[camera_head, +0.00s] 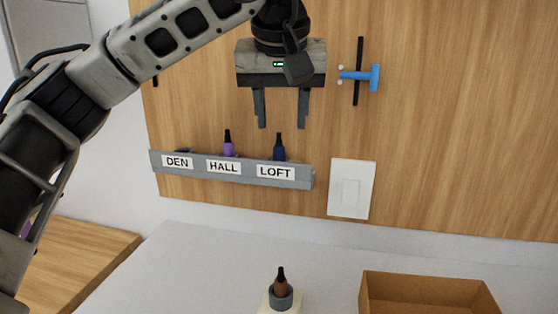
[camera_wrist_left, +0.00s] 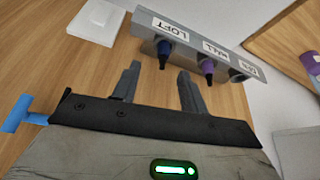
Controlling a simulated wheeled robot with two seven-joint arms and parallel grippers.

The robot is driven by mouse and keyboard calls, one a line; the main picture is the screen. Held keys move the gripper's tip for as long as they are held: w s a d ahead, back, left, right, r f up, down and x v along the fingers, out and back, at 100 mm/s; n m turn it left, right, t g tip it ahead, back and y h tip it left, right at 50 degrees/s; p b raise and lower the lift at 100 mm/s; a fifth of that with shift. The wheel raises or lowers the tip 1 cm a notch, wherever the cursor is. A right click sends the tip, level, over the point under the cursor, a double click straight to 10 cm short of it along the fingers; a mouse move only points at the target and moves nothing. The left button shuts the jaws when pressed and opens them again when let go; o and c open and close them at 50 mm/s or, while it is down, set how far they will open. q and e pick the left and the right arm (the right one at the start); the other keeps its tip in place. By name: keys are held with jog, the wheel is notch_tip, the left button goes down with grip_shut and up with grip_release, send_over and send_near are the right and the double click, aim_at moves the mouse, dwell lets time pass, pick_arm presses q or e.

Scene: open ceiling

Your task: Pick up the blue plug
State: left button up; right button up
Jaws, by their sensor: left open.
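The blue plug (camera_head: 279,153) stands in the LOFT place of the grey labelled rack (camera_head: 310,178) on the wood wall; the rack hides its lower part. It also shows in the left wrist view (camera_wrist_left: 164,49), beyond the fingers. A purple plug (camera_head: 229,149) stands in the HALL place, and shows in the wrist view too (camera_wrist_left: 206,68). My left gripper (camera_head: 281,125) is open and empty, fingers pointing down, and appears just above the blue plug in the head view. In the wrist view the plug lies beyond the gap between its fingertips (camera_wrist_left: 159,70). My right gripper is not in view.
A blue T-shaped handle (camera_head: 372,77) on the wall is close to the right of my left gripper. A white switch plate (camera_head: 350,205) is right of the rack. Below are a brown-topped item (camera_head: 281,286) in a grey collar and an open brown box (camera_head: 430,280).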

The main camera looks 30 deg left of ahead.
aim_at(279, 143)
pick_arm(q)
jog(key=shift+s+p+x, duration=0.1)
jog(key=shift+p+x, duration=0.05)
jog(key=shift+x, duration=1.3)
jog(key=shift+s+p+x, duration=0.15)
jog(key=shift+x, duration=1.35)
jog(key=shift+a, duration=0.1)
grip_shut()
